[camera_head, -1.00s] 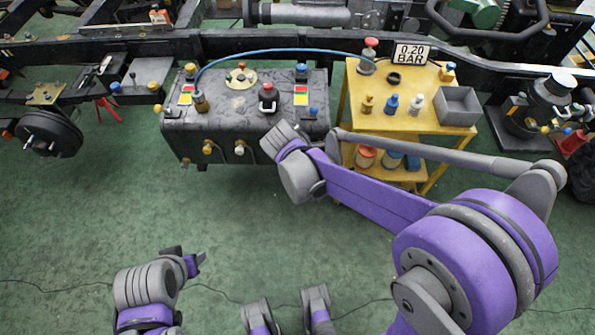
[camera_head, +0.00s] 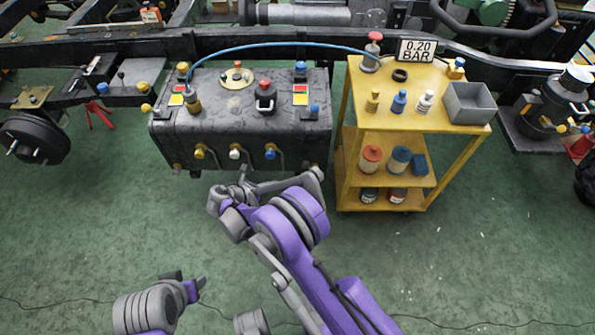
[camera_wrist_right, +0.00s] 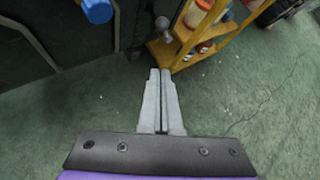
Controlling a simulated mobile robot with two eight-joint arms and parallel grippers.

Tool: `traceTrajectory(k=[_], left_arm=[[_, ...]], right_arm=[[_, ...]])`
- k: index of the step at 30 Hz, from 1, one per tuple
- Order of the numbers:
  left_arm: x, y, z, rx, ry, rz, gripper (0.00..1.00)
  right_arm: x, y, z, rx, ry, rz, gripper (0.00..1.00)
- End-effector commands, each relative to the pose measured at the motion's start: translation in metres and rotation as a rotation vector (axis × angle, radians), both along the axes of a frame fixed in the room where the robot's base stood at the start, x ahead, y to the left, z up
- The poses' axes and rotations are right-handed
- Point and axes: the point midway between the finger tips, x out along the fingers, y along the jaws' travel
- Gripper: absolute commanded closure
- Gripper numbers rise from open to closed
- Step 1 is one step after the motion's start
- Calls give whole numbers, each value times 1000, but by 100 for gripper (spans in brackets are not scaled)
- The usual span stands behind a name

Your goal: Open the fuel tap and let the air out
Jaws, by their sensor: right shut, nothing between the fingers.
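The dark tank (camera_head: 222,120) bears three taps on its front face: yellow (camera_head: 199,152), white (camera_head: 235,153) and blue (camera_head: 270,152). No label shows which is the fuel tap. A blue knob (camera_wrist_right: 97,10) shows at the top left of the right wrist view. My right gripper (camera_wrist_right: 160,72) is shut and empty, apart from the taps, with floor behind its fingers. In the head view it (camera_head: 243,172) is just below the white tap in the picture. A blue hose (camera_head: 270,44) runs from the tank top to a red-topped fitting (camera_head: 373,50) on the yellow trolley. My left arm shows at the lower left; its fingers are unclear.
The yellow trolley (camera_head: 352,95) stands right of the tank, with bottles, a grey box (camera_head: 468,103) and a 0.20 BAR display (camera_head: 417,50). Its lower shelves hold several containers. Green floor (camera_head: 100,225) is clear before the tank. The chassis frame runs behind.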

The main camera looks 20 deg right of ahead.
Motion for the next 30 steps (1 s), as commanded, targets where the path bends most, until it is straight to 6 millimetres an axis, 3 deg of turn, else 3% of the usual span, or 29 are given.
traceTrajectory(k=[8,21,30], left_arm=[[0,0,-3,0,1,0,50],[2,0,-18,0,6,0,50],[2,0,-20,0,7,0,50]], right_arm=[[6,-12,-10,1,0,-3,100],[42,-77,-60,1,-1,-4,100],[63,-102,-51,2,-1,-3,100]])
